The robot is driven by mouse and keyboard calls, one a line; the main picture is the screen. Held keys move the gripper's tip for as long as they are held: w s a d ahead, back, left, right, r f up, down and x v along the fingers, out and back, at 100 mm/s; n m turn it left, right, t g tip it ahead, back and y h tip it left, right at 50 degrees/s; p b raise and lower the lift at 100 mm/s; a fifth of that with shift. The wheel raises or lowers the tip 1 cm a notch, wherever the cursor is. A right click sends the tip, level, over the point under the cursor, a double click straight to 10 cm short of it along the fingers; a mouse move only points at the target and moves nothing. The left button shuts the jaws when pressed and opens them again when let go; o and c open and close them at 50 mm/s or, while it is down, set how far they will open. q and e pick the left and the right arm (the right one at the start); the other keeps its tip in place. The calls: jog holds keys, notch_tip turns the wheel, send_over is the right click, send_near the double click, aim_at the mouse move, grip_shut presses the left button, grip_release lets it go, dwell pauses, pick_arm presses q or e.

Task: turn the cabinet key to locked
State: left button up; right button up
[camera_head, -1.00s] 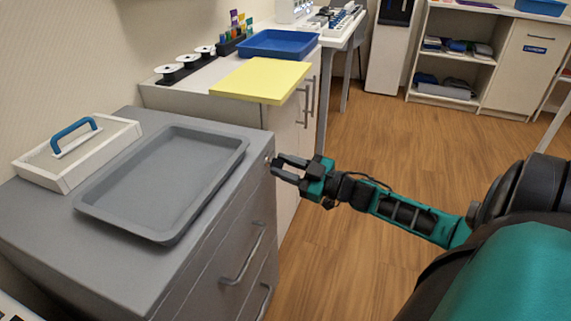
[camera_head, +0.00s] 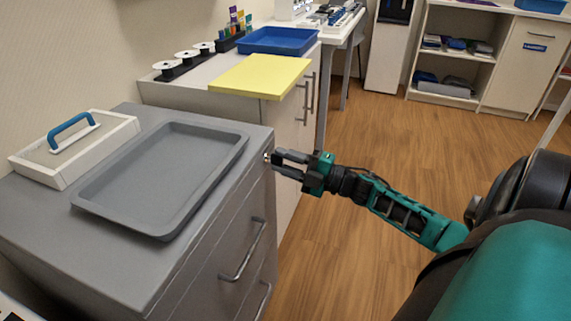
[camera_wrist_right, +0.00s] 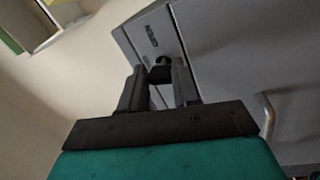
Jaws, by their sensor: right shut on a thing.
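The grey cabinet (camera_head: 205,262) stands at the left, with drawer handles on its front. My right gripper (camera_head: 276,160) is at the cabinet's upper front edge, near its far corner. In the right wrist view the gripper (camera_wrist_right: 159,70) is shut on the small dark key (camera_wrist_right: 160,74), which sits between the fingertips against the grey cabinet front (camera_wrist_right: 235,50). A small dark ring or hook shape shows just above the key. A small label (camera_wrist_right: 148,32) is beside it, its text too small to read surely. The fingers hide much of the key. My left gripper is not in view.
A grey tray (camera_head: 90,205) and a white box lid with a blue handle (camera_head: 70,125) lie on the cabinet top. Behind are a yellow board (camera_head: 258,75) and a blue tray (camera_head: 278,40) on a white counter. The wooden floor at the right is open.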

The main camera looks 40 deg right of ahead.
pick_arm(q)
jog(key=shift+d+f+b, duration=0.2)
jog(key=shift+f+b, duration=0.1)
jog(key=shift+b, duration=0.05)
pick_arm(e)
jog(key=n, duration=0.2)
jog(key=shift+n, duration=0.4)
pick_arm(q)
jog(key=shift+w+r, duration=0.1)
pick_arm(e)
jog(key=shift+n+y, duration=0.3)
jog(key=o, duration=1)
jog(key=shift+o, duration=0.2)
pick_arm(q)
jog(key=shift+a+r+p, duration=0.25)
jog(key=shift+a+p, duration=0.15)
jog(key=shift+p, duration=0.6)
pick_arm(e)
jog(key=v, duration=1.3)
